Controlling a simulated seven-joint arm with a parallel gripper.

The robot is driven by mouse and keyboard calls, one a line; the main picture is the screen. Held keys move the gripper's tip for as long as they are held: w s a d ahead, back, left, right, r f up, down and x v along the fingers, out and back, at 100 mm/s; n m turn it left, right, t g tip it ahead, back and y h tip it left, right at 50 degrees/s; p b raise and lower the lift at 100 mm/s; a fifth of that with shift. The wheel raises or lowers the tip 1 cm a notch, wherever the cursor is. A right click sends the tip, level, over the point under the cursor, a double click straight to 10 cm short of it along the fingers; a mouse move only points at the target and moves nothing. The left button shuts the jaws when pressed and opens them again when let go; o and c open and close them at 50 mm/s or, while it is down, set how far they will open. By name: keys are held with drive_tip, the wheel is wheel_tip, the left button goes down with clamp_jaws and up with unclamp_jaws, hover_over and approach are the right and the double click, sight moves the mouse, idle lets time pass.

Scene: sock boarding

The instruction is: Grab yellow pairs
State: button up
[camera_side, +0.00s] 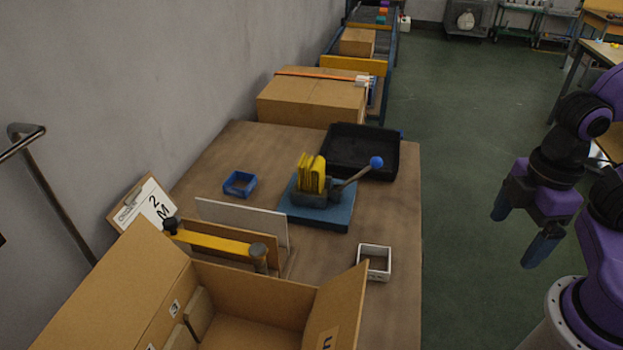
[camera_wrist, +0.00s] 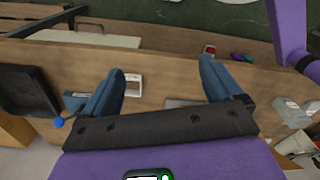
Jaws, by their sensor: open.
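The yellow pairs (camera_side: 311,173) stand upright, side by side, in a dark holder on a blue base (camera_side: 317,213) in the middle of the table. A lever with a blue ball knob (camera_side: 376,162) sticks out to the right of the holder. My gripper (camera_side: 522,226) hangs off to the right of the table, well apart from the yellow pairs. In the wrist view my gripper (camera_wrist: 162,68) has its two blue fingers spread wide with nothing held between them. The knob (camera_wrist: 58,122) shows left of the fingers there; the yellow pairs cannot be made out.
A black tray (camera_side: 336,171) lies behind the base. A small blue box (camera_side: 240,184) and a small white box (camera_side: 374,263) flank it. An upright pale panel (camera_side: 243,221) and yellow bar (camera_side: 213,243) stand near the open carton (camera_side: 120,285). A closed box (camera_side: 310,99) stands beyond the table.

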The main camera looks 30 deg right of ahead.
drive_tip(key=w+a+n+t+h, duration=0.2)
drive_tip(key=w+a+n+h, duration=0.1)
drive_tip(key=w, duration=0.8)
drive_tip(key=w+a+n+t+h, duration=0.2)
drive_tip(key=w+a+n, duration=0.15)
drive_tip(key=w, duration=0.75)
drive_tip(key=n+t+h, duration=0.5)
drive_tip(key=n, duration=0.3)
hover_over(313, 161)
drive_tip(key=s+a, duration=0.2)
wheel_tip(313, 161, down, 4)
drive_tip(key=r, duration=0.1)
drive_tip(key=shift+w+a+f, duration=0.1)
drive_tip(key=shift+a+f, duration=0.05)
drive_tip(key=shift+f, duration=0.45)
wheel_tip(313, 161, down, 5)
drive_tip(key=shift+f, duration=0.2)
drive_tip(key=x, duration=0.4)
drive_tip(key=shift+f, duration=0.35)
drive_tip(key=shift+w+d+f, duration=0.2)
drive_tip(key=shift+w+d, duration=0.15)
drive_tip(key=shift+w, duration=0.05)
drive_tip(key=c, duration=1.1)
